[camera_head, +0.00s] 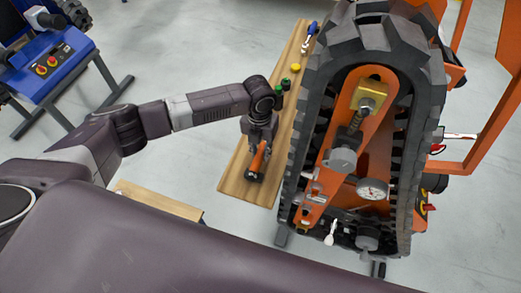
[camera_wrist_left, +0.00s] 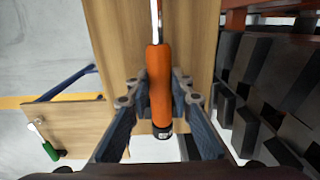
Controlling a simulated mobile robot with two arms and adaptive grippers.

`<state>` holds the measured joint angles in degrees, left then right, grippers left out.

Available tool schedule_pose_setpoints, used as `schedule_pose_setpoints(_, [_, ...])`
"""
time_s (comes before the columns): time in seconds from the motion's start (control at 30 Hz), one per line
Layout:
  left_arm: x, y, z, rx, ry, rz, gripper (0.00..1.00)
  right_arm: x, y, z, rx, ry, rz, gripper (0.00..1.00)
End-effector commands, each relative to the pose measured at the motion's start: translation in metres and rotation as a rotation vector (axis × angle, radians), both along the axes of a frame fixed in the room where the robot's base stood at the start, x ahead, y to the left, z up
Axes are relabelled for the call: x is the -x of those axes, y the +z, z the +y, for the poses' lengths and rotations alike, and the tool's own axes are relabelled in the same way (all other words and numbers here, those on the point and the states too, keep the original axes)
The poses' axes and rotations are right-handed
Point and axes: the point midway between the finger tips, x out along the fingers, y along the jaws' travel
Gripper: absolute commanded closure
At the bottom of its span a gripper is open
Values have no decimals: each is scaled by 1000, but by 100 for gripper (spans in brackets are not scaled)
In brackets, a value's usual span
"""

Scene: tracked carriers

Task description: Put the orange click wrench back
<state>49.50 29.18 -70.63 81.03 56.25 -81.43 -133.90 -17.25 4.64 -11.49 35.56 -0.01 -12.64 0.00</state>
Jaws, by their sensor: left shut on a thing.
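The orange click wrench (camera_head: 259,157) has an orange handle with a dark end. My left gripper (camera_head: 259,146) is shut on it above the near end of a narrow wooden bench (camera_head: 235,171). In the left wrist view, the orange handle (camera_wrist_left: 160,85) lies between the fingers of the gripper (camera_wrist_left: 158,98), with its metal shaft pointing to the top edge. The wooden top (camera_wrist_left: 113,30) is behind it; I cannot tell whether the wrench touches it. My right gripper is not in view.
A tracked carrier (camera_head: 299,150) stands close along the bench's right side. On the bench are green caps (camera_head: 280,86), a yellow cap (camera_head: 295,67) and a blue-handled tool (camera_head: 310,32). A green-handled tool (camera_wrist_left: 44,142) lies on another wooden top (camera_wrist_left: 75,122). A blue control box (camera_head: 50,70) stands upper left.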

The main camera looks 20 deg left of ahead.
Motion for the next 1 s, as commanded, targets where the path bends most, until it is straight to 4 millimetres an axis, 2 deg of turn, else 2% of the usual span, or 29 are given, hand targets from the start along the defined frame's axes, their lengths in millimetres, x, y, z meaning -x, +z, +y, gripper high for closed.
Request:
schedule_pose_setpoints(0.2, [0, -2, -1, 1, 0, -1, 100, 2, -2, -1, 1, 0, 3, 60])
schedule_pose_setpoints(0.23, [0, -2, 0, 0, 0, 1, 76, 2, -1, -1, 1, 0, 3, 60])
schedule_pose_setpoints(0.37, [0, -1, 0, 0, 0, 1, 62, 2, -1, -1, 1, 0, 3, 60])
schedule_pose_setpoints(0.73, [-1, 4, 0, 2, 0, -1, 62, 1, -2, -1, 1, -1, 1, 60])
schedule_pose_setpoints(0.87, [-1, 22, 0, 2, -1, -4, 62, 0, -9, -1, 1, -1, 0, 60])
schedule_pose_setpoints(1.0, [-1, 52, 0, 2, -1, -6, 62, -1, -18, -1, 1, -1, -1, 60])
